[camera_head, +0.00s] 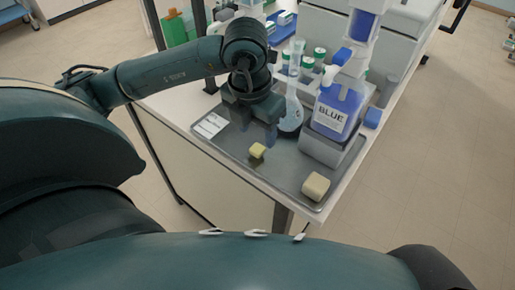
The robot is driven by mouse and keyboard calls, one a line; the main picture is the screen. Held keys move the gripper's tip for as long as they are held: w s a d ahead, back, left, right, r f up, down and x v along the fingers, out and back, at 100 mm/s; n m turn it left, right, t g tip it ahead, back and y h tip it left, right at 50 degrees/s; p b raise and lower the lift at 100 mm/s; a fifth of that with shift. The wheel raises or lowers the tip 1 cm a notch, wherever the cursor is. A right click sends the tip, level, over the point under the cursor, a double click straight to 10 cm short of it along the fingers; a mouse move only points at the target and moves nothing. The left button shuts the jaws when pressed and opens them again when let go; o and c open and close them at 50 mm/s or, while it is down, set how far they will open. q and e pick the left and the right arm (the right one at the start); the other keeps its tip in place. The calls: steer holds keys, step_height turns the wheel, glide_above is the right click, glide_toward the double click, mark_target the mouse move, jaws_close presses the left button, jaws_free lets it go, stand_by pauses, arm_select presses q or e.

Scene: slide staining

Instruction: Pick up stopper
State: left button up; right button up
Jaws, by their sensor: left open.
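A small pale-yellow piece that looks like the stopper (257,150) lies on the grey metal tray (235,147), near the tray's left front edge. My left gripper (258,131) is open and points down just behind the stopper, its fingers looking apart from it. I cannot tell its exact height above the tray. My right gripper is not in view.
A round-bottomed flask (291,113) stands close to the right of my left gripper. A bottle marked BLUE (338,108) stands in a grey holder (322,149). A beige block (316,186) lies at the tray's front corner. A white label card (209,125) lies left. Green-capped bottles (307,64) stand behind.

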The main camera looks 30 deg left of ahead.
mark_target(257, 148)
arm_select(q)
steer(key=f, duration=0.5)
steer(key=shift+w+a+p, duration=0.1)
steer(key=shift+w+p, duration=0.1)
steer(key=shift+p, duration=0.2)
steer(key=shift+w+f, duration=0.1)
steer(key=shift+f, duration=0.2)
steer(key=shift+c, duration=0.2)
